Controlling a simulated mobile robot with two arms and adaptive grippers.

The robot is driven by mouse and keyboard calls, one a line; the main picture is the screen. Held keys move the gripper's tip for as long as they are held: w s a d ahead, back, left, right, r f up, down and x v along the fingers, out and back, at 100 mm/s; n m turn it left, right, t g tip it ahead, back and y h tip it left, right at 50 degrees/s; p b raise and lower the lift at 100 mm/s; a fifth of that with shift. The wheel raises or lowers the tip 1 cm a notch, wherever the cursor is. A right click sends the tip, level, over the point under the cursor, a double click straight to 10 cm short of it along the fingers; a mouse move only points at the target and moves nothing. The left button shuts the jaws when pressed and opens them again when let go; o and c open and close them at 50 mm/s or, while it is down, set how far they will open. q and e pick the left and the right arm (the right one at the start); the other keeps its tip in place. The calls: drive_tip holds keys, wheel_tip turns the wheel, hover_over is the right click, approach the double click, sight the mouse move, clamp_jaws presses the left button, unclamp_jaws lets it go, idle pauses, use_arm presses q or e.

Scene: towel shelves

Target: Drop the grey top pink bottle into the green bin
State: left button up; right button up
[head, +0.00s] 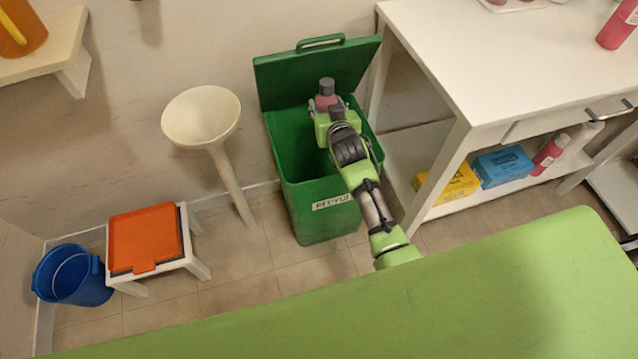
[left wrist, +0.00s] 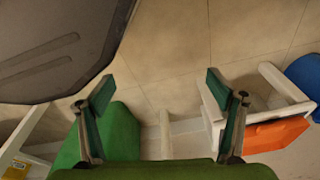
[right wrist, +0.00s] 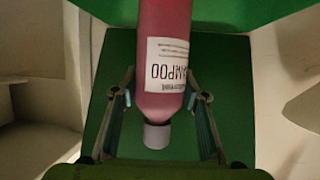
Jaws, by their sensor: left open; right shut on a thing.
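The pink bottle with a grey cap (head: 326,95) is held over the open green bin (head: 312,199) in the head view. My right gripper (head: 325,108) is shut on it. In the right wrist view the bottle (right wrist: 165,55) has a white shampoo label, and the right gripper's fingers (right wrist: 160,98) stand on both sides of it. The green bin (right wrist: 160,22) shows behind. My left gripper (left wrist: 162,92) is open and empty in the left wrist view, above the floor. It is not in the head view. The bin's lid stands raised at the back.
A white table (head: 470,60) with a lower shelf stands right of the bin, with yellow and blue boxes and a pink bottle below. A cream pedestal (head: 203,112), an orange-topped stool (head: 146,242) and a blue bucket (head: 72,277) stand to the left.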

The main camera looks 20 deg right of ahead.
wheel_tip(320, 180, down, 3)
drive_tip(key=b, duration=0.3)
wheel_tip(320, 180, down, 2)
drive_tip(key=shift+f+b, duration=0.1)
drive_tip(key=shift+b, duration=1.15)
use_arm(q)
drive_tip(key=w+r, duration=0.2)
drive_tip(key=r, duration=0.8)
drive_tip(key=w+r+t, duration=0.1)
drive_tip(key=w+r, duration=0.1)
drive_tip(key=r, duration=0.8)
use_arm(e)
drive_tip(key=shift+f, duration=0.1)
use_arm(q)
drive_tip(key=shift+d, duration=0.1)
use_arm(e)
drive_tip(key=o, duration=1.2)
drive_tip(key=shift+s, duration=0.15)
drive_tip(key=v, duration=1.1)
drive_tip(key=shift+s, duration=0.4)
